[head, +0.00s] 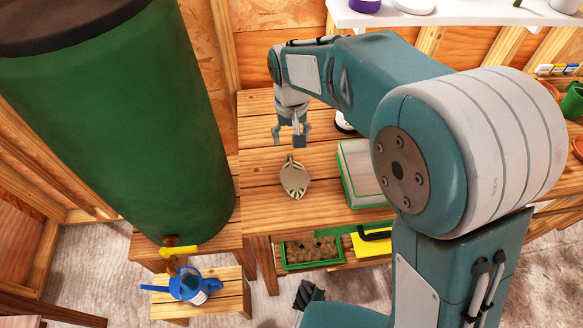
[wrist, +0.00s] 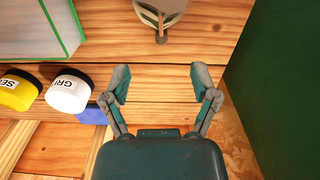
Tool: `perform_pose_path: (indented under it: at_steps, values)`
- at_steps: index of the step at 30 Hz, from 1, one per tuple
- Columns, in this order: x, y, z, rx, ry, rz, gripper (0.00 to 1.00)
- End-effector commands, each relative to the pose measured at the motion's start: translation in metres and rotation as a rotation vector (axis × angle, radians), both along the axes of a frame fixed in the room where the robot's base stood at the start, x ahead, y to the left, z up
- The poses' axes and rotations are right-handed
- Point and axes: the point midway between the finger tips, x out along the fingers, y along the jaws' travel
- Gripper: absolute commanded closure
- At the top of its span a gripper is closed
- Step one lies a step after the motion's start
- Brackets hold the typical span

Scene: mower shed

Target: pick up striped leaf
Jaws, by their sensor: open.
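The striped leaf (head: 294,178) lies flat on the wooden bench, pale green and beige with dark-edged stripes. In the wrist view only part of the leaf (wrist: 158,14) shows at the top edge, its stem pointing towards my gripper. My gripper (head: 289,138) hangs over the bench behind the leaf in the head view, apart from it. In the wrist view my gripper (wrist: 163,84) has its two fingers spread with nothing between them but bench planks.
A green barrel (head: 120,120) stands close on the left. A clear green-edged box (head: 362,172) sits right of the leaf. Yellow (wrist: 18,90) and white (wrist: 68,92) labelled jars stand at left in the wrist view. Bare planks surround the leaf.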

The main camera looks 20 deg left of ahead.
Motion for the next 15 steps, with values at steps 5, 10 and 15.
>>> perform_pose_path:
  at_steps: [5, 10, 15]
  values:
    - [-0.001, 0.001, -0.027, -0.005, 0.005, 0.002, 0.23]
    - [0.000, 0.001, -0.051, -0.004, 0.004, 0.001, 0.23]
    - [0.000, 0.002, -0.064, -0.003, 0.003, 0.001, 0.23]
